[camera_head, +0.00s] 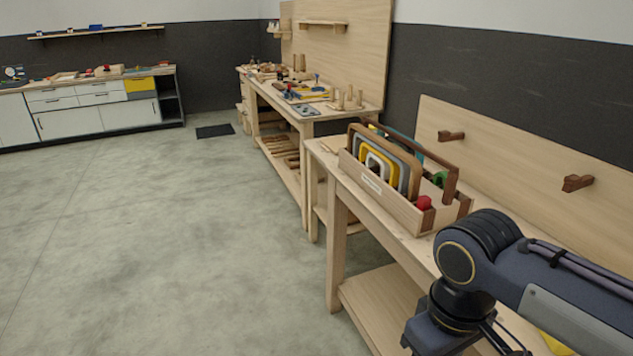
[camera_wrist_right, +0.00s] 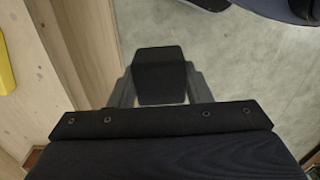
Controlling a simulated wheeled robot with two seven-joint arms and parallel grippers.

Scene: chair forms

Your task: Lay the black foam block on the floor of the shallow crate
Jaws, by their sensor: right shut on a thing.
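In the right wrist view the black foam block (camera_wrist_right: 160,72) sits between the two fingers of my right gripper (camera_wrist_right: 160,88). The gripper is shut on it, and the block is held up with grey floor beyond it. In the head view my right arm reaches in from the right over the bench, and its gripper and the block are out of sight. I cannot make out a shallow crate in either view. My left gripper is in neither view.
A wooden carrier (camera_head: 385,198) with a handle holds several coloured frames on the near bench (camera_head: 410,243). A yellow thing (camera_wrist_right: 6,75) lies on wood at the left of the wrist view. Wooden pegs (camera_head: 578,183) stick out of the back panel. Open floor (camera_head: 170,250) lies left.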

